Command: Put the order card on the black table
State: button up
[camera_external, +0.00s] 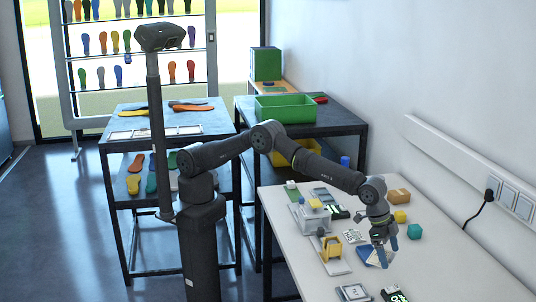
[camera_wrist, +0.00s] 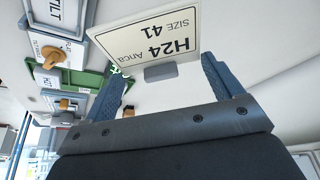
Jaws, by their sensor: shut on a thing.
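The order card (camera_wrist: 140,38) is a white plate with dark lettering, "H24 Arica SIZE 41", and a small grey block at its edge. In the wrist view it spans between the two blue fingertips of my gripper (camera_wrist: 163,75), which is shut on it. In the external view my gripper (camera_external: 383,250) points down low over the white table, with the card hardly distinguishable by the fingers. Two dark tables show: one at the left (camera_external: 112,144) and one at the back (camera_external: 345,122). I cannot tell which is the black table.
The white table (camera_external: 440,270) holds a grey device (camera_external: 313,218), a yellow part (camera_external: 331,246), small coloured blocks and several cards near my gripper. The left dark table carries insoles and a flat frame. A green bin (camera_external: 285,108) stands on the back dark table. The wall is at the right.

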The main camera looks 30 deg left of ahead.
jog(key=shift+s+a+r, duration=0.35)
jog(key=shift+s+r, duration=0.05)
jog(key=shift+s, duration=0.2)
jog(key=shift+s+a+r, duration=0.3)
jog(key=shift+s+r, duration=0.1)
jog(key=shift+s, duration=0.15)
